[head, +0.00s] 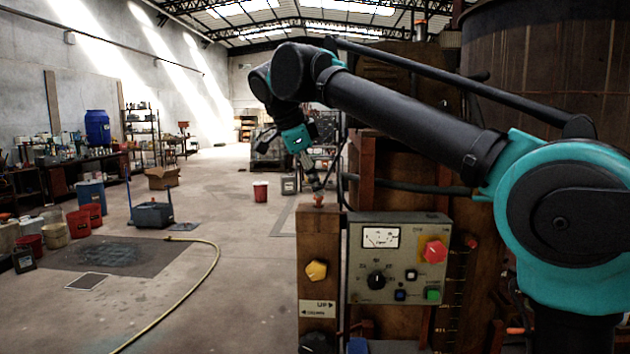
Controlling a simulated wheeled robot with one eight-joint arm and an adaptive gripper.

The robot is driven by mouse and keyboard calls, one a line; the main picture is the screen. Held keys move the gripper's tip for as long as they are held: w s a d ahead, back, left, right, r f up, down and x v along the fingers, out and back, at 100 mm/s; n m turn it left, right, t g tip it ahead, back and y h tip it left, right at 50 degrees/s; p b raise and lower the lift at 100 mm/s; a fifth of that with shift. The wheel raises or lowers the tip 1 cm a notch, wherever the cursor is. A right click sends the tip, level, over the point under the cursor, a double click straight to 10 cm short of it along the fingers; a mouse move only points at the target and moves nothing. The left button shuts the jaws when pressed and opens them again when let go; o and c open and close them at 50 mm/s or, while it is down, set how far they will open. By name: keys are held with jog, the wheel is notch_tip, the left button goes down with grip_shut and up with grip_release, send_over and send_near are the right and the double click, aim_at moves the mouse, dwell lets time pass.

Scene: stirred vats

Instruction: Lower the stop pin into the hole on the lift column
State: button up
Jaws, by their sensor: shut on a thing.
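The lift column (318,245) is a brown upright post in the lower middle of the head view, with a yellow knob and an "UP" label on its front. My gripper (318,186) hangs from the teal wrist just above the column's top. It is shut on a small orange-red piece, which looks like the stop pin (318,200). The pin shows right at the column's top edge. I cannot tell whether its lower end is in the hole or above it. The hole itself is hidden from this view.
A grey control box (400,288) with a dial, a red button and small switches stands right of the column. A large dark vat (550,70) rises at the right. The middle floor is mostly clear.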

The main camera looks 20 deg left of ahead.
jog(key=shift+f, duration=0.9)
dwell(0.3)
jog(key=o, duration=1)
jog(key=shift+r, duration=0.1)
jog(key=v, duration=1.1)
jog(key=shift+s+a+r, duration=0.1)
jog(key=shift+s+r, duration=0.1)
jog(key=shift+r, duration=0.15)
